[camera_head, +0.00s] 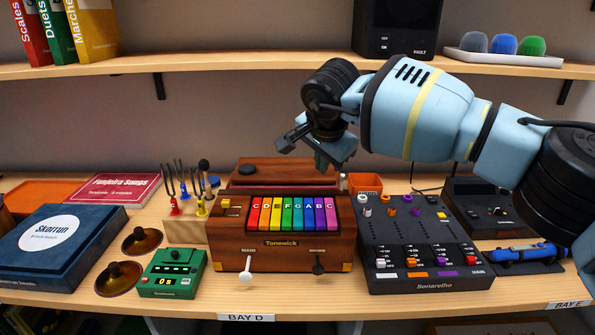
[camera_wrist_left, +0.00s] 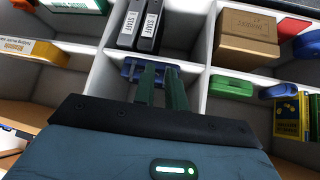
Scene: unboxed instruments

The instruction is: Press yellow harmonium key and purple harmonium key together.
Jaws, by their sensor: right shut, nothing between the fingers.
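The wooden harmonium (camera_head: 281,243) stands mid-shelf with a row of rainbow keys lettered C to C. Its yellow key (camera_head: 276,214), lettered E, is left of the middle. Its purple key (camera_head: 320,214), lettered B, is near the right end. My right gripper (camera_head: 321,163) is shut and empty, above and behind the keys, its dark green fingertips pointing down and touching no key. My left gripper (camera_wrist_left: 160,88) shows only in the left wrist view. Its two green fingers stand apart with a narrow gap, before a blue object (camera_wrist_left: 130,72).
A mixer (camera_head: 420,250) stands close right of the harmonium. Tuning forks on a wooden block (camera_head: 185,231), a green metronome-like box (camera_head: 172,274) and cymbals (camera_head: 119,278) are at left. An upper shelf (camera_head: 230,55) runs behind. The left wrist view shows white shelf compartments (camera_wrist_left: 195,103).

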